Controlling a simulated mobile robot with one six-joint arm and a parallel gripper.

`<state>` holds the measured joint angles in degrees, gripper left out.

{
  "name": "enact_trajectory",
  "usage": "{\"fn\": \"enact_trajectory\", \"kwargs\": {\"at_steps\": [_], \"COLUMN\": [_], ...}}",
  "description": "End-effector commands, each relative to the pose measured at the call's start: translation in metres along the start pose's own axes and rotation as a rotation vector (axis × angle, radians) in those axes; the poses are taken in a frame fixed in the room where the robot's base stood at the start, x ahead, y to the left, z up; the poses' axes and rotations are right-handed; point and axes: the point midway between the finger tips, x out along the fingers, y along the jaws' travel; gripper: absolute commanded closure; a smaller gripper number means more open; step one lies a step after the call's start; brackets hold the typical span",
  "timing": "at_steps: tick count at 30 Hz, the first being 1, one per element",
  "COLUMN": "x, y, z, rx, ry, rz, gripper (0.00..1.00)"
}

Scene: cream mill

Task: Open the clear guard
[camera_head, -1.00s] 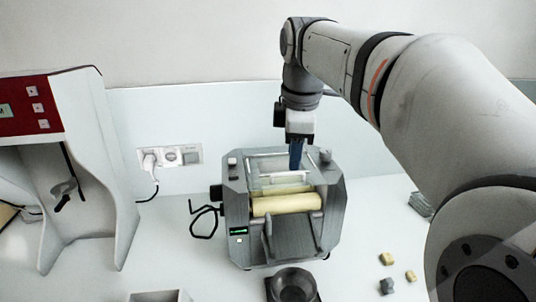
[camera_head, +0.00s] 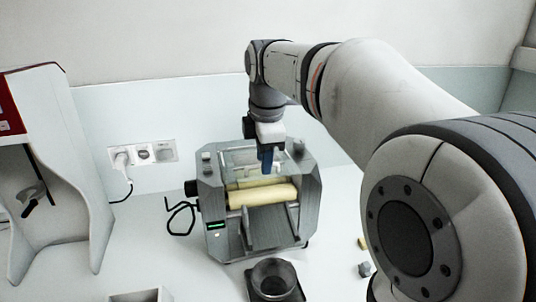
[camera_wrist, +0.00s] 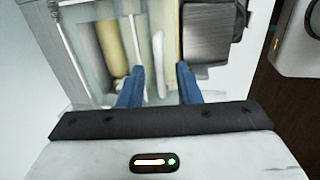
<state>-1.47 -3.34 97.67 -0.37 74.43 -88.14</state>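The clear guard (camera_head: 238,159) is a see-through panel at the back upper part of the grey mill (camera_head: 309,205), behind the pale yellow rollers (camera_head: 262,196). It looks lowered, but its exact tilt is hard to tell. My gripper (camera_head: 267,166) points down at the guard's right part, with its blue fingers close to or touching it. In the wrist view the two blue fingers (camera_wrist: 160,84) are apart, with a pale upright bar (camera_wrist: 158,50) in line with the gap. I cannot tell whether they touch this bar. A roller (camera_wrist: 110,45) shows left of them.
A white machine (camera_head: 62,170) stands at the left. A cable and wall sockets (camera_head: 143,153) are behind. Small blocks (camera_head: 364,269) lie to the right, near my arm.

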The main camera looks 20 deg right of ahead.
Motion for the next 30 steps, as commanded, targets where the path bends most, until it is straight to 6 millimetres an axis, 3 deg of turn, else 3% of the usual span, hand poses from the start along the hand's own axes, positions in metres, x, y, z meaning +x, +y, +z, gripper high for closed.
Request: {"fn": "enact_trajectory", "kwargs": {"at_steps": [4, 15, 26, 27, 30], "x": [0.0, 0.0, 0.0, 0.0, -0.001], "y": [0.0, 0.0, 0.0, 0.0, 0.001], "z": [0.0, -0.001, -0.001, 0.027, 0.006], "rx": [0.0, -0.001, -0.002, 0.016, -0.003], "ry": [0.0, 0.0, 0.0, -0.002, -0.001], "rz": [0.0, 0.0, 0.0, 0.0, 0.0], "gripper": [0.7, 1.0, 1.0, 1.0, 1.0]}}
